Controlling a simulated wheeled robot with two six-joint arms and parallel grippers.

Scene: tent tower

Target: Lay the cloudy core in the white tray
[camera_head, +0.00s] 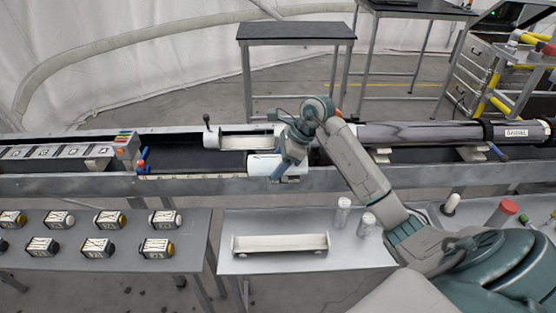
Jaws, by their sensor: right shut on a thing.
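The white tray (280,243) is long, shallow and empty. It lies on the grey metal table in front of the bench. My right gripper (281,172) points down at the bench, at the right end of a white cylindrical piece (262,162). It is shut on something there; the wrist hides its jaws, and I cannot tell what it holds. A pale, long piece (246,142) lies in the open white housing just behind. I cannot tell whether it is the cloudy core. My left gripper is not in view.
Two pale upright cylinders (342,212) (366,224) stand right of the tray. Several labelled blocks (98,247) sit on the left table (120,275). A long dark tube (420,133) lies along the bench at right. The tabletop left of the tray is clear.

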